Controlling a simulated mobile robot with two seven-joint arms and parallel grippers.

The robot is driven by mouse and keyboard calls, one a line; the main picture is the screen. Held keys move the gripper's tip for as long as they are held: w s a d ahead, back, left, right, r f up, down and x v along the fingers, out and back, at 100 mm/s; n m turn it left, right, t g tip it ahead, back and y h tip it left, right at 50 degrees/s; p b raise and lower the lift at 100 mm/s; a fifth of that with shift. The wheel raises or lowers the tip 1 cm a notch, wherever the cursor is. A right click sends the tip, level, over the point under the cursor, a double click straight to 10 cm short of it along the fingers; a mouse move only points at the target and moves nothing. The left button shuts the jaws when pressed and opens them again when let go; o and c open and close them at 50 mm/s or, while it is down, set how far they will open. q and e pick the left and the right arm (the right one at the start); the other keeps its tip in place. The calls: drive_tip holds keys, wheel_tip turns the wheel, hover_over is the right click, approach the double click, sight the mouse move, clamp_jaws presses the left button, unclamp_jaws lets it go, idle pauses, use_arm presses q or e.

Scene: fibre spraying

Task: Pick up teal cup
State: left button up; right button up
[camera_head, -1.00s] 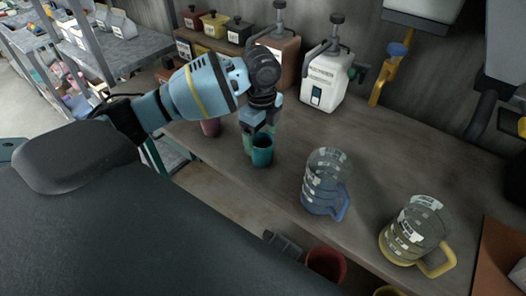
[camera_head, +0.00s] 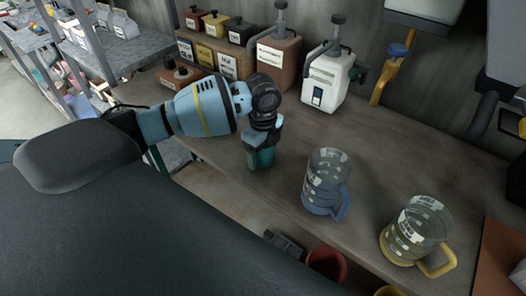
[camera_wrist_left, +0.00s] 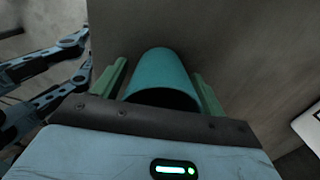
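The teal cup (camera_head: 262,158) stands upright on the workbench near its front edge, partly hidden by my left gripper (camera_head: 262,145) above it. In the left wrist view the cup (camera_wrist_left: 163,72) lies between the two green fingers of the left gripper (camera_wrist_left: 162,88). One finger is on each side, with a narrow gap visible between each finger and the cup. The left gripper is open around the cup.
A clear jug with a blue handle (camera_head: 325,183) stands right of the cup, and one with a yellow handle (camera_head: 417,232) farther right. A white container (camera_head: 325,80) and a brown container (camera_head: 277,62) stand behind. The bench between is clear.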

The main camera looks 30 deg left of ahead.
use_arm(q)
drive_tip(key=c, duration=0.8)
drive_tip(key=shift+o, duration=0.2)
drive_tip(key=shift+r, duration=0.1)
wheel_tip(320, 180, up, 10)
drive_tip(key=s+d+f+n, duration=0.2)
drive_tip(key=s+d+n, duration=0.6)
drive_tip(key=n, duration=1.1)
drive_tip(key=shift+s, duration=1.25)
